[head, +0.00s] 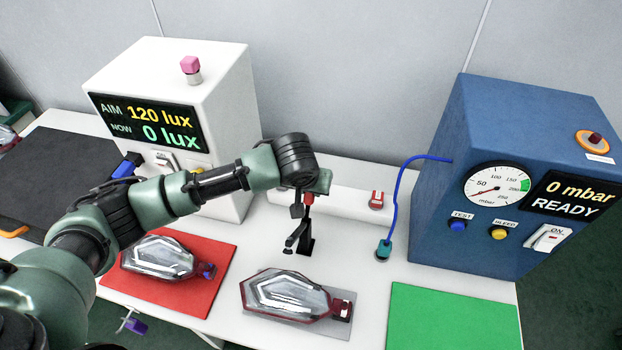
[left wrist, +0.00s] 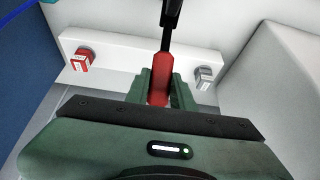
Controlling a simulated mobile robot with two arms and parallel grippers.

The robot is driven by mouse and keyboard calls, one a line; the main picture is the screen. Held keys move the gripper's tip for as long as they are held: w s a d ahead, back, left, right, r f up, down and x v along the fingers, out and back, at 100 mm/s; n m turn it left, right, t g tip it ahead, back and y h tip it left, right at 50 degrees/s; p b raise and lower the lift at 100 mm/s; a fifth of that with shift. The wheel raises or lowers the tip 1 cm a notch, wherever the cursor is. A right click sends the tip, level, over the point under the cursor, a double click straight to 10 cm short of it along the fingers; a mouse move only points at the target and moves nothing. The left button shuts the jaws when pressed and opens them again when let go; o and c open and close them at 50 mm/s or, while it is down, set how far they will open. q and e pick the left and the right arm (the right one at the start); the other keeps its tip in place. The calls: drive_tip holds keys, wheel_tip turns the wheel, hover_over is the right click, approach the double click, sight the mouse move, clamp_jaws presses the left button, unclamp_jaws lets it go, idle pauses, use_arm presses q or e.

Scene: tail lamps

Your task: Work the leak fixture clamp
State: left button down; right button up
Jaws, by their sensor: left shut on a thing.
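The leak fixture clamp (head: 304,246) is a black lever clamp with a red handle, standing on the white table behind a tail lamp. My left gripper (head: 308,192) is shut on the red handle (left wrist: 160,82), which stands between the fingers in the left wrist view. In the head view the gripper hides most of the handle. A clear tail lamp with a dark red rim (head: 290,295) lies on a grey plate (head: 343,322) in front of the clamp. I cannot tell whether the clamp's arm touches the lamp. My right gripper is not in view.
The blue leak tester (head: 440,215) reads 0 mbar READY; a blue hose runs to a teal connector (head: 383,250). A white light tester (head: 225,90) reads 0 lux. Another lamp (head: 165,258) lies on a red mat (head: 205,295). The green mat (head: 450,320) is empty.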

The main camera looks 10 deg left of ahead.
use_arm(q)
drive_tip(key=shift+r+t, duration=0.3)
drive_tip(key=c, duration=1.2)
unclamp_jaws()
drive_tip(key=shift+f, duration=0.1)
drive_tip(key=b+v, duration=0.1)
drive_tip(key=v, duration=0.6)
drive_tip(key=shift+s+r, duration=0.15)
drive_tip(key=shift+r, duration=0.2)
